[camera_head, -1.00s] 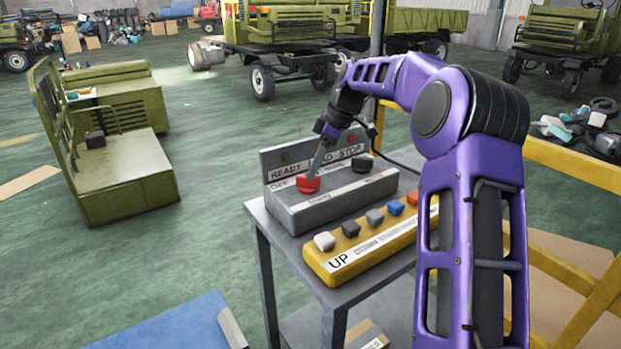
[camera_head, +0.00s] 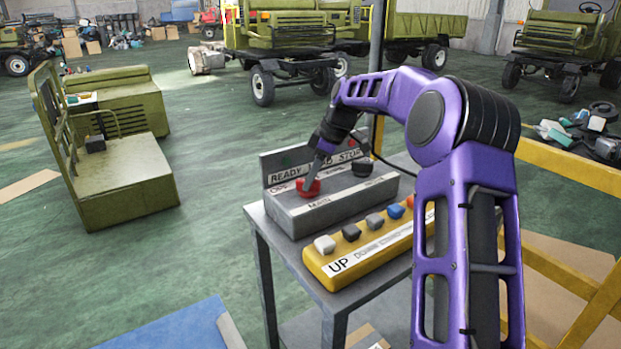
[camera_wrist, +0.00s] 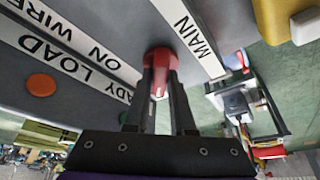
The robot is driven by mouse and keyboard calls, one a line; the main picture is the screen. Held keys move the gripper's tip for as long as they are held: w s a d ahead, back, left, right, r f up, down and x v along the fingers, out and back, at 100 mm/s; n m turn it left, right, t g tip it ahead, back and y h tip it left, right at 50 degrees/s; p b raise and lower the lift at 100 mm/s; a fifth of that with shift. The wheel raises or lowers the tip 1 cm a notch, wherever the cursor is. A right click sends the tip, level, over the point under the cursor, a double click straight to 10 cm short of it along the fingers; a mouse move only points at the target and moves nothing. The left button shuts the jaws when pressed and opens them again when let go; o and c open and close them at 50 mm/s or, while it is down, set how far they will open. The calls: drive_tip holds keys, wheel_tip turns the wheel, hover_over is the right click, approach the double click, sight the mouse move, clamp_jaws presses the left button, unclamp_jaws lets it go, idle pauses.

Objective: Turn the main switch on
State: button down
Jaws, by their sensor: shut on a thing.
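The main switch is a red knob (camera_head: 309,189) on the top of a grey control box (camera_head: 325,212) that stands on a metal table. In the wrist view the red knob (camera_wrist: 161,62) sits beside a white label reading MAIN (camera_wrist: 190,36). My gripper (camera_head: 312,177) reaches down to the knob from above. In the wrist view the fingers of my gripper (camera_wrist: 160,90) are closed around the red knob, one on each side. The knob's far side is partly hidden by the fingers.
A black knob (camera_head: 362,165) is on the same box, right of the red one. A yellow button panel (camera_head: 343,266) marked UP lies in front, with several coloured buttons. A yellow railing (camera_head: 575,165) is at the right.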

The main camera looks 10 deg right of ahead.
drive_tip(key=shift+m, duration=0.4)
drive_tip(key=m, duration=0.2)
drive_tip(key=m+t+b, duration=0.1)
drive_tip(key=shift+s+a+m+t+h, duration=0.15)
drive_tip(key=shift+m+t+h, duration=0.15)
drive_tip(key=shift+m+h, duration=0.1)
drive_tip(key=m+t+h, duration=0.1)
drive_tip(key=m, duration=0.3)
drive_tip(key=shift+a+r+m, duration=0.1)
drive_tip(key=shift+m, duration=0.2)
drive_tip(key=m+h+p, duration=0.1)
drive_tip(key=m, duration=0.1)
drive_tip(key=m+h, duration=0.1)
drive_tip(key=m, duration=0.2)
drive_tip(key=shift+a+h+p, duration=0.2)
drive_tip(key=shift+h+p, duration=0.1)
drive_tip(key=shift+p, duration=0.05)
drive_tip(key=shift+m+h+p, duration=0.4)
drive_tip(key=shift+m+h, duration=0.3)
drive_tip(key=shift+m, duration=1.2)
drive_tip(key=c, duration=0.8)
unclamp_jaws()
drive_tip(key=shift+o, duration=0.2)
